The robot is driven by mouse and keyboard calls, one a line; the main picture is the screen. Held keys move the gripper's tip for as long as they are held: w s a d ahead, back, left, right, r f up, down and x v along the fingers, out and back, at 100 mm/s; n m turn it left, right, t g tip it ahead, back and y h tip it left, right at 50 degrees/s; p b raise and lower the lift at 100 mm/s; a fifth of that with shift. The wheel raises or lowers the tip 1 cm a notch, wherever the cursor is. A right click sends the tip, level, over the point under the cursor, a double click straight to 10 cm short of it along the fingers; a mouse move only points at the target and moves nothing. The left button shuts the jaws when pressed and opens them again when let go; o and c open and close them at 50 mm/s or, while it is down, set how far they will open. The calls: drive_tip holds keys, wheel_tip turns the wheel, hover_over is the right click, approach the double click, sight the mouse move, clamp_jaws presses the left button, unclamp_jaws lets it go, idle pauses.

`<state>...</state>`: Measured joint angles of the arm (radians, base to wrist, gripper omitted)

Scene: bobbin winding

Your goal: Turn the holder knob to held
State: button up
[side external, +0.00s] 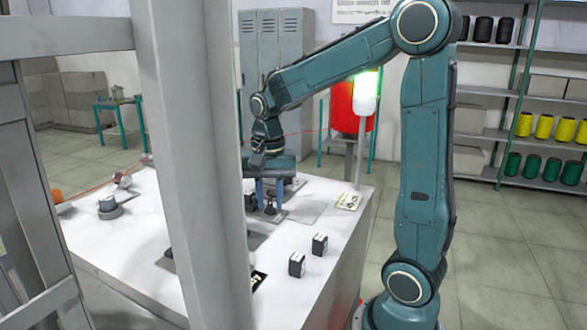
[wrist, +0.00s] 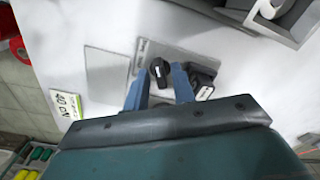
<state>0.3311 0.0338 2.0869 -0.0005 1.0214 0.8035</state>
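A small black knob (wrist: 160,69) sits on a grey plate (wrist: 188,57) in the wrist view. In the side view the knob (side external: 270,208) shows on its plate near the table's back right. My gripper (wrist: 161,70) points down at it, with its two blue fingers spread on either side of the knob and gaps visible between. The side view also shows my gripper (side external: 265,203) low over the plate. Whether a finger touches the knob cannot be told. The plate's lettering is too small to read.
A black block with a white label (wrist: 204,82) stands close beside the right finger. A pale flat square (wrist: 107,76) and a white-green card (wrist: 68,104) lie to the left. Two black boxes (side external: 297,264) (side external: 320,244) stand on the white table (side external: 325,285). A grey post (side external: 195,150) blocks part of the side view.

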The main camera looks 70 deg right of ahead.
clamp_jaws()
drive_tip(key=shift+n, duration=0.4)
drive_tip(key=n, duration=1.1)
drive_tip(key=shift+r, duration=0.1)
idle(0.4)
drive_tip(key=shift+o, duration=1.3)
unclamp_jaws()
